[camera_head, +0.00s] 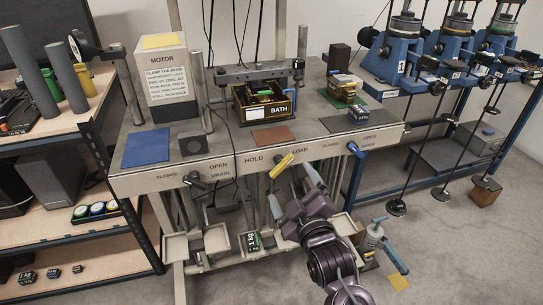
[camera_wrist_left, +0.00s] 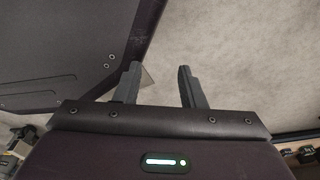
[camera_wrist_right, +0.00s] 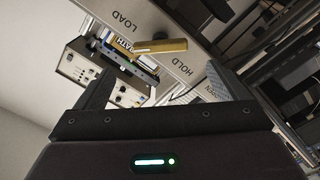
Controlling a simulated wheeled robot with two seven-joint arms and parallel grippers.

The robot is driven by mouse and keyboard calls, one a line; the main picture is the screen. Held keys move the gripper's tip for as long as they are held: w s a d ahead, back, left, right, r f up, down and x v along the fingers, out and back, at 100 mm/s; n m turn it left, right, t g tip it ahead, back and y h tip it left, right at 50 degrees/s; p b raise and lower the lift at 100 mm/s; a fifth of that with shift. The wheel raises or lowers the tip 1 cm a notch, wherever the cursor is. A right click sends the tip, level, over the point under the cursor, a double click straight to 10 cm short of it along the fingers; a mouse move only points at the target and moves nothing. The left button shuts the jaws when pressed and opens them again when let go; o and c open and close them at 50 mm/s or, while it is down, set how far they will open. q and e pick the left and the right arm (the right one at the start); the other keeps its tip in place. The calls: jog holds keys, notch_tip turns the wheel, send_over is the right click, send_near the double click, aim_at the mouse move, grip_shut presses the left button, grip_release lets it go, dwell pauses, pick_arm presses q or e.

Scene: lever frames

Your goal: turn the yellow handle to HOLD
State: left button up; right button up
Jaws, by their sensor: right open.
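The yellow handle (camera_head: 281,165) is on the front panel of the bench, between the HOLD label (camera_head: 254,158) and the LOAD label (camera_head: 299,149). It is tilted, its upper end pointing up and right toward LOAD. My right gripper (camera_head: 293,189) is open and empty, just below and in front of the handle. In the right wrist view, the handle (camera_wrist_right: 161,47) lies ahead of the gap between the fingers (camera_wrist_right: 158,78), apart from both. My left gripper (camera_wrist_left: 159,82) shows only in its wrist view, open and empty over grey floor.
A black handle (camera_head: 197,182) by DRAIN is left on the same panel; a blue handle (camera_head: 355,150) is right. The BATH box (camera_head: 270,128) and MOTOR box (camera_head: 165,72) stand on the bench.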

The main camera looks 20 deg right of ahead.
aim_at(282, 168)
jog(key=w, duration=0.8)
pick_arm(q)
jog(key=shift+s+a, duration=0.2)
jog(key=shift+s, duration=0.65)
pick_arm(e)
jog(key=shift+s+f, duration=0.1)
jog(key=shift+a, duration=0.1)
jog(key=c, duration=1)
pick_arm(q)
jog(key=shift+r+p, duration=0.1)
jog(key=shift+p, duration=0.2)
